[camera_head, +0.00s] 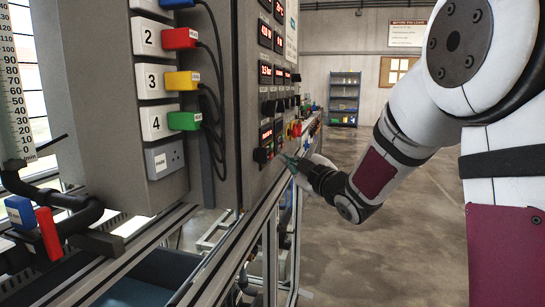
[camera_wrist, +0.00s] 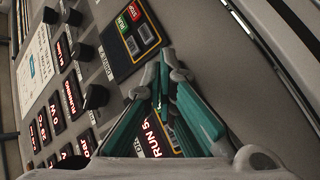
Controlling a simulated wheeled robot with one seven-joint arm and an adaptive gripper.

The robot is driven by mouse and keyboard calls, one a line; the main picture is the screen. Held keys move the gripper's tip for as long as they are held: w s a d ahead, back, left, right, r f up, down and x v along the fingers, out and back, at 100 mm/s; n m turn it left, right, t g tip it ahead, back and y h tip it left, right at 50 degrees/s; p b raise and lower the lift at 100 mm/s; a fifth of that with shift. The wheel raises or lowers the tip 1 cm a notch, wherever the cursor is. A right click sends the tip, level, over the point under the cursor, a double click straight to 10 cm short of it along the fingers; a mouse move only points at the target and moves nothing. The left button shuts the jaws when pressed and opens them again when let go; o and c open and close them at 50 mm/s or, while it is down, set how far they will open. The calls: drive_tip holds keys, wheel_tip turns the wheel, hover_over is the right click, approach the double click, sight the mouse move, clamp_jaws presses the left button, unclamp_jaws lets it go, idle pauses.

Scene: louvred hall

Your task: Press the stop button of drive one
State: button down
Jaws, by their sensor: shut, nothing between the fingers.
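I cannot tell which drive this plate belongs to. My gripper (camera_wrist: 163,62) has its teal fingers together and empty, below and right of the plate's coloured patches. A lit display reading RUN 5 (camera_wrist: 150,137) is partly hidden behind the fingers. In the head view my gripper (camera_head: 289,160) is close to the panel's lower edge; the buttons there are too small to read.
Black knobs (camera_wrist: 95,96) and red-lit displays (camera_wrist: 57,111) stand left of my fingers. In the head view the cabinet (camera_head: 222,60) lines the left, with a metal rail (camera_head: 205,262) along its foot. The floor (camera_head: 400,235) to the right is clear; shelves (camera_head: 344,98) stand far back.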

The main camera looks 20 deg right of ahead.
drive_tip(key=shift+a, duration=0.1)
idle(0.6)
drive_tip(key=shift+w+a+b, duration=0.2)
drive_tip(key=shift+a+b, duration=0.1)
drive_tip(key=shift+b, duration=0.1)
drive_tip(key=shift+w+a+b, duration=0.2)
drive_tip(key=shift+a+b, duration=0.1)
drive_tip(key=shift+a, duration=0.05)
idle(0.6)
drive_tip(key=shift+s+d, duration=0.1)
drive_tip(key=shift+d, duration=0.05)
drive_tip(key=shift+s+d, duration=0.3)
drive_tip(key=shift+d, duration=0.25)
drive_tip(key=shift+s+d, duration=0.4)
drive_tip(key=shift+d, duration=0.35)
drive_tip(key=shift+s+d, duration=0.45)
drive_tip(key=shift+d, duration=0.25)
drive_tip(key=shift+s+d, duration=0.4)
drive_tip(key=shift+d, duration=0.35)
